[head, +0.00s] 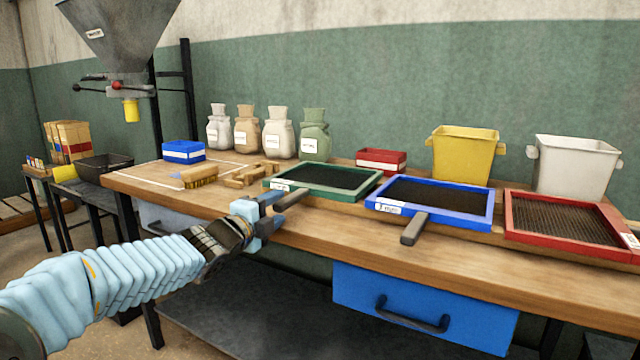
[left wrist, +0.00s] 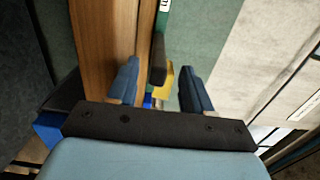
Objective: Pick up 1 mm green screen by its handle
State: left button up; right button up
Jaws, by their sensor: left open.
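The green screen (head: 335,194) lies on the workbench, with a dark mesh and a white label on its front rim. Its dark handle (head: 292,199) points toward the front edge of the bench. My left gripper (head: 270,208) is at the front edge by the handle's end. In the left wrist view, the open left gripper (left wrist: 158,85) has the dark handle (left wrist: 157,58) showing between its two blue fingers, ahead of the palm. I cannot tell whether a finger touches it. A bit of the green frame (left wrist: 163,20) shows beyond. My right gripper is not in view.
A blue screen (head: 435,218) with its own handle and a red screen (head: 570,250) lie to the right. Behind are a red box (head: 381,160), a yellow bin (head: 465,155) and a white bin (head: 575,165). Wooden pieces and a brush (head: 200,177) lie left. Sacks stand behind.

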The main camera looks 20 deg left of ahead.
aim_at(291, 199)
pick_arm(q)
jog(key=w, duration=0.2)
jog(key=w+d, duration=0.1)
jog(key=w, duration=0.2)
jog(key=shift+w+d+f, duration=0.15)
jog(key=shift+w, duration=0.1)
jog(key=shift+c, duration=0.2)
grip_shut()
